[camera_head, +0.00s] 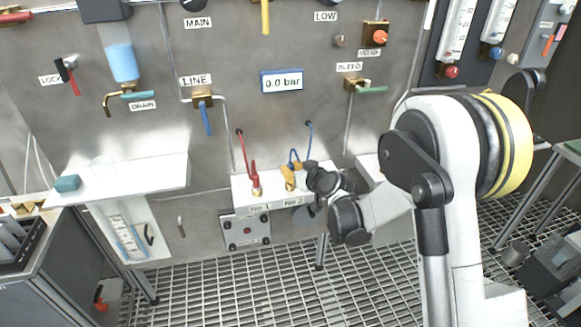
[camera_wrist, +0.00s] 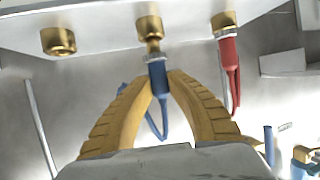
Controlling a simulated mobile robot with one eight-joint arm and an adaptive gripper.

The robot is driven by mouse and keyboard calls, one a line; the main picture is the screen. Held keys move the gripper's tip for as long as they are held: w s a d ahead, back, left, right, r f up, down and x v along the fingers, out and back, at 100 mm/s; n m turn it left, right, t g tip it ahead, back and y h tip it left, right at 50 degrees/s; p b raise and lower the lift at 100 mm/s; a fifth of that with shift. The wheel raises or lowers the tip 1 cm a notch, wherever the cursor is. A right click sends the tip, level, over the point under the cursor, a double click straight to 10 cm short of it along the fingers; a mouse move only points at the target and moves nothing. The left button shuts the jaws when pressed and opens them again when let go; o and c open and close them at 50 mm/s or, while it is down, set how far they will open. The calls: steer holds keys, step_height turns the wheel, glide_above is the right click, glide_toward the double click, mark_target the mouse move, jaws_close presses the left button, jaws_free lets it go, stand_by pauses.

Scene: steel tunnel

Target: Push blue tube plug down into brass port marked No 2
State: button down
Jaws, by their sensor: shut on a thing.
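My gripper (camera_wrist: 158,82) is shut on the blue tube plug (camera_wrist: 158,74), its yellow fingers on either side of the blue body. In the wrist view the plug lines up with the middle brass port (camera_wrist: 150,26). A narrow brass stem shows between the plug's silver collar and the port; I cannot tell how deep its tip sits. The plug looks slightly tilted. In the head view my gripper (camera_head: 289,178) is over the shelf at the "No 2" label (camera_head: 292,202) and hides the port. The blue tube (camera_head: 294,155) loops up behind it.
The red tube plug (camera_head: 255,182) sits in the port at "No 1"; it also shows in the wrist view (camera_wrist: 229,52). An empty brass port (camera_wrist: 58,41) is on the other side. The steel wall rises close behind the white shelf (camera_head: 240,190). The gauge (camera_head: 282,81) reads 0.0 bar.

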steer(key=shift+f, duration=0.85)
steer(key=c, duration=1.3)
jaws_free()
steer(key=shift+f, duration=0.1)
steer(key=shift+s, duration=0.1)
steer(key=v, duration=1.1)
steer(key=shift+s+d+r, duration=0.2)
steer(key=shift+s, duration=0.1)
steer(key=shift+r, duration=0.1)
steer(key=s+d+r+m+g+h, duration=0.1)
steer(key=s+d+r, duration=0.25)
steer(key=s, duration=0.25)
steer(key=s+d+r+m+g+h, duration=0.1)
steer(key=s+d+r+h, duration=0.1)
steer(key=s+d+r, duration=0.3)
steer(key=s+d+m+g+h, duration=0.1)
steer(key=s+d+m+h, duration=0.1)
steer(key=s, duration=0.7)
steer(key=s+d+f+m+g+h, duration=0.1)
steer(key=s+d+m+h, duration=0.1)
steer(key=s+d, duration=0.3)
steer(key=s, duration=0.4)
steer(key=shift+d+g, duration=0.15)
steer(key=shift+g, duration=0.15)
